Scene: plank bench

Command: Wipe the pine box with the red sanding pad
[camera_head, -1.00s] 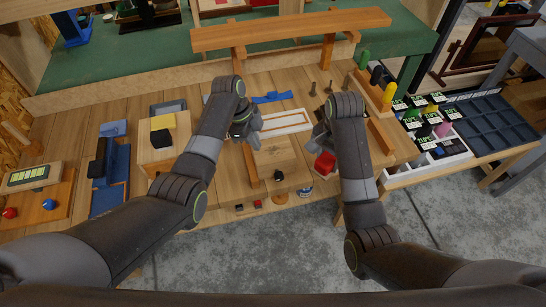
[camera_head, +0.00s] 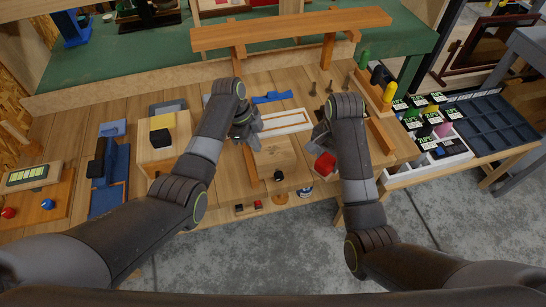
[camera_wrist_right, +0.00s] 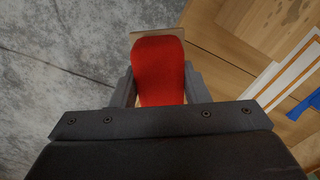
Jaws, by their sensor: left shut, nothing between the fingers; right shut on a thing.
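The red sanding pad (camera_head: 325,165) is held in my right gripper (camera_head: 322,148), just right of the pine box. In the right wrist view the pad (camera_wrist_right: 160,70) fills the space between the two fingers, with a tan edge at its far end. The pine box (camera_head: 283,158) is a pale wooden block on the bench between my arms; a pale wooden surface also shows at the upper right of the wrist view. The pad looks apart from the box, at its right side. My left gripper (camera_head: 246,125) is shut and empty near the box's back left corner.
A white frame (camera_head: 285,122) lies behind the box. A wooden block with yellow and black pads (camera_head: 153,158) stands at the left. A white tray (camera_head: 458,158) with bottles and tags is at the right. Small dark and red pieces (camera_head: 258,205) lie near the front edge.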

